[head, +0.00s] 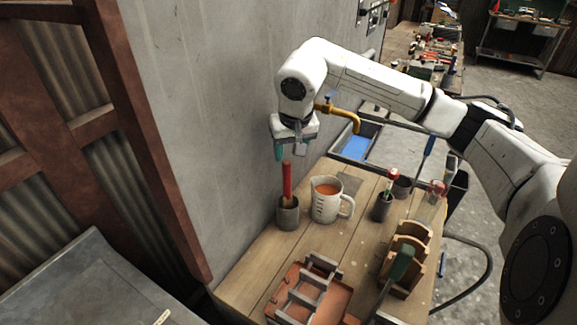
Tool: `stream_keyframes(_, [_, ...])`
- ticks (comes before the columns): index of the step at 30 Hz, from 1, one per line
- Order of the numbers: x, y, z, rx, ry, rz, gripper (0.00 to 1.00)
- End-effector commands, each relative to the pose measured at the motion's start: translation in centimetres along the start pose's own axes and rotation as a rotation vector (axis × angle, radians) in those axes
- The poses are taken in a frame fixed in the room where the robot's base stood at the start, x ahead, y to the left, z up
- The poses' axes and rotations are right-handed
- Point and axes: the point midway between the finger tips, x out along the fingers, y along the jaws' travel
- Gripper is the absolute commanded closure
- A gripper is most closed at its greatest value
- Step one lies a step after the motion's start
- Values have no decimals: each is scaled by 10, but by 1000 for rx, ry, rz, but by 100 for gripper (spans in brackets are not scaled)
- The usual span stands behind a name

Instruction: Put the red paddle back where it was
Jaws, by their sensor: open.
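The red paddle (287,181) stands nearly upright in a dark grey cup (288,215) on the wooden bench, beside the wall. Its red handle points up, and its lower end is hidden inside the cup. My gripper (290,153) is open, pointing down, just above the top of the handle. Nothing shows between its fingers. The fingertips look apart from the handle, though the exact gap is hard to tell.
A measuring jug (326,200) with orange liquid stands close right of the cup. A yellow tap (345,114) juts from the wall near my wrist. A smaller dark cup (382,207), wooden rack (404,258) and reddish tray (312,297) occupy the bench (250,272).

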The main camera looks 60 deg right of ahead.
Motion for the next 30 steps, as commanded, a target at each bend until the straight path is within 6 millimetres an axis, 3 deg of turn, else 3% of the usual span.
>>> stream_keyframes(3, [-17, 0, 0, -2, 2, 1, 49])
stream_keyframes(9, [-32, 0, 0, -1, 1, 0, 49])
stream_keyframes(30, [-33, 0, 0, -1, -1, -1, 49])
